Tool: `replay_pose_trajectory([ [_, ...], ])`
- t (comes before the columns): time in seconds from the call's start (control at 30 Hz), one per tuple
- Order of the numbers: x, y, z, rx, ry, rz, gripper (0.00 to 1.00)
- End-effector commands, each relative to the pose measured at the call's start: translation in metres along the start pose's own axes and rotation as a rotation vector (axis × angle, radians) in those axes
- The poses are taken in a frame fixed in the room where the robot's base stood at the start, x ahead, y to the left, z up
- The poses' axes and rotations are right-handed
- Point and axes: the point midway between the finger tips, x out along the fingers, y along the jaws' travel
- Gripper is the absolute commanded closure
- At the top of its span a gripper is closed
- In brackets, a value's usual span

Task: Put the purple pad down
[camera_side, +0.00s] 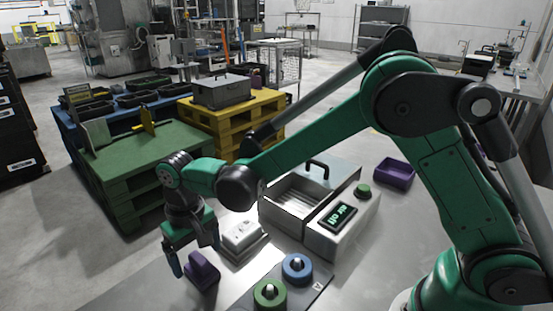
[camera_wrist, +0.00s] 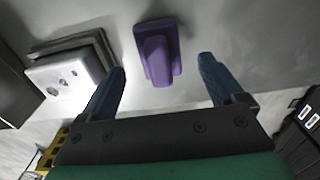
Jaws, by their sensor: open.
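The purple pad (camera_side: 202,269) rests on the grey work surface (camera_side: 158,290) near its front left edge in the side view. In the wrist view the purple pad (camera_wrist: 158,55) lies ahead of and roughly between my fingertips, with its narrow raised part facing me. My gripper (camera_side: 195,262) points down beside and above the pad. In the wrist view my gripper (camera_wrist: 163,72) has its two blue fingers wide apart, with a visible gap to the pad on both sides. Nothing is held. The side view does not show clearly how high the fingertips are.
A white box (camera_side: 243,238) stands just right of the pad. A metal washer with a lit display (camera_side: 342,215) and handled lid is behind it. Green (camera_side: 270,292) and blue (camera_side: 297,267) round pieces sit at the front. A purple tray (camera_side: 394,172) lies at right.

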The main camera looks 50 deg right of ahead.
Motion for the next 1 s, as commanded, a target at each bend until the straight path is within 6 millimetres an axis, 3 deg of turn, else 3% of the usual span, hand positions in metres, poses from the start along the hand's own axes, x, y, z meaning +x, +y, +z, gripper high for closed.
replay_pose_trajectory([
  [0.3,-0.068,0.000,0.001,0.000,0.000,0.000,0.12],
  [0.63,-0.099,0.006,0.002,0.001,0.016,-0.006,0.12],
  [0.77,-0.112,0.029,0.012,0.005,0.089,-0.029,0.12],
  [1.0,-0.128,0.090,0.052,0.007,0.332,-0.057,0.12],
])
